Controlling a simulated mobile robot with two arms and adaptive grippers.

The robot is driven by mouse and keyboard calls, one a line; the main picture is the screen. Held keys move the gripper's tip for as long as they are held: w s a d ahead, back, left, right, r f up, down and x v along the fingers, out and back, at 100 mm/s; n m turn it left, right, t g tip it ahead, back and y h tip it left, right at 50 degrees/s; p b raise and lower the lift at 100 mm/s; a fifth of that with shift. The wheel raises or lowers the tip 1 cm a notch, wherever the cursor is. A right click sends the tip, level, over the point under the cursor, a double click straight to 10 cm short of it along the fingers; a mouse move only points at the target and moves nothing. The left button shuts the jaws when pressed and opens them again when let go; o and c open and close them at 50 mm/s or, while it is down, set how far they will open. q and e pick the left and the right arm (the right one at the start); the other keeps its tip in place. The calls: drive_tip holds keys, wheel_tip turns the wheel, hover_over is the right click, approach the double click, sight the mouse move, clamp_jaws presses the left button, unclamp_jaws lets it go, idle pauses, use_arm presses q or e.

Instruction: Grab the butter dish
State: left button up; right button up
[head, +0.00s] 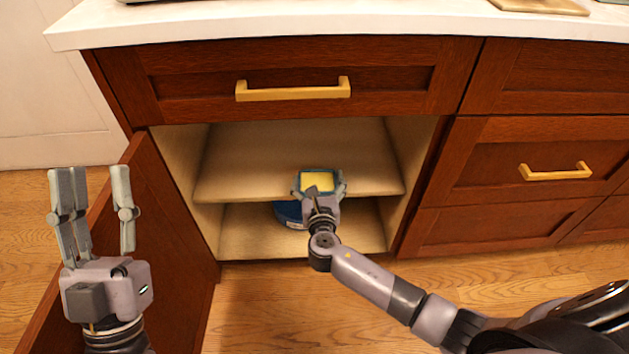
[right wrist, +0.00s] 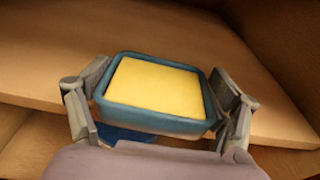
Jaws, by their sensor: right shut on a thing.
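The butter dish (head: 318,182) is a small blue, square-rimmed dish with a yellow block of butter in it. It is at the front edge of the cabinet's middle shelf; I cannot tell whether it touches the shelf. My right gripper (head: 320,190) is shut on it. In the right wrist view the butter dish (right wrist: 160,95) sits between the two fingers, one on each side, and looks level. My left gripper (head: 95,195) is open and empty, raised at the left in front of the open cabinet door.
The open cabinet door (head: 165,250) swings out on the left. The middle shelf (head: 240,175) is otherwise clear. A blue round thing (head: 287,214) stands on the lower shelf below the dish, partly hidden. Drawers with gold handles (head: 292,89) are above and to the right.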

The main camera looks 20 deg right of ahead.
drive_tip(key=o, duration=1.5)
drive_tip(key=shift+c, duration=0.2)
drive_tip(key=v, duration=1.2)
